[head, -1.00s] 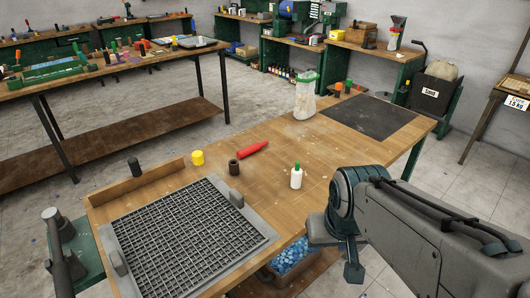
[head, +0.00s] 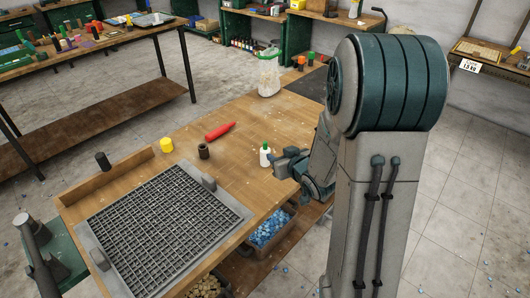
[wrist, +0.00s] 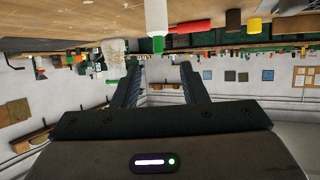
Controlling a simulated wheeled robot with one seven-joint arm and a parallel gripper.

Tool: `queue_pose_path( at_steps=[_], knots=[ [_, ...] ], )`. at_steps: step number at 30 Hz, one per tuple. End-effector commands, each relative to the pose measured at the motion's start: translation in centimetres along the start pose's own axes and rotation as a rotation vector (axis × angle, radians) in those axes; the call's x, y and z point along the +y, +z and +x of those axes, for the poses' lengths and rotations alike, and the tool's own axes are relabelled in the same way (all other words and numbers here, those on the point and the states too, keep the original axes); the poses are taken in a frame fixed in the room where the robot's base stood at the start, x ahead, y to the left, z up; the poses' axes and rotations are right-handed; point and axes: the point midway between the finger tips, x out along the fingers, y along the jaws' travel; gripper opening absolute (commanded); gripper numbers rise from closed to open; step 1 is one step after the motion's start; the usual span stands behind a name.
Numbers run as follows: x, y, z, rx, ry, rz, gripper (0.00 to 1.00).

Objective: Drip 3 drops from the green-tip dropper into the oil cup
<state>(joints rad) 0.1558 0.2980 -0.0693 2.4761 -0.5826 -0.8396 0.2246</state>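The green-tip dropper, a small white bottle (head: 265,158), stands upright on the wooden table near its right edge. It also shows upside down in the wrist view (wrist: 156,18), ahead of the fingertips and in line with the gap between them. My gripper (head: 278,160) is close to the right side of the bottle, pointing at it; the wrist view shows its two fingers (wrist: 160,75) apart with nothing between them. A small dark brown cup (head: 203,151), which looks like the oil cup, stands left of the bottle; its inside is too small to make out.
A red tapered object (head: 219,131) lies behind the cup. A yellow cylinder (head: 166,145) and a black one (head: 102,160) stand further left. A grey grid tray (head: 161,216) fills the front left.

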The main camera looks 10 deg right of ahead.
Motion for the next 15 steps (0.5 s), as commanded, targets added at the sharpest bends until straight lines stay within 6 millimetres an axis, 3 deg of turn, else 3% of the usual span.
queue_pose_path(
  at_steps=[5,15],
  knots=[
    [-0.2,-0.1,1.0,0.026,-0.024,0.003,0.39],
    [-0.3,-0.2,6.3,0.026,-0.022,0.003,0.39]
  ],
)
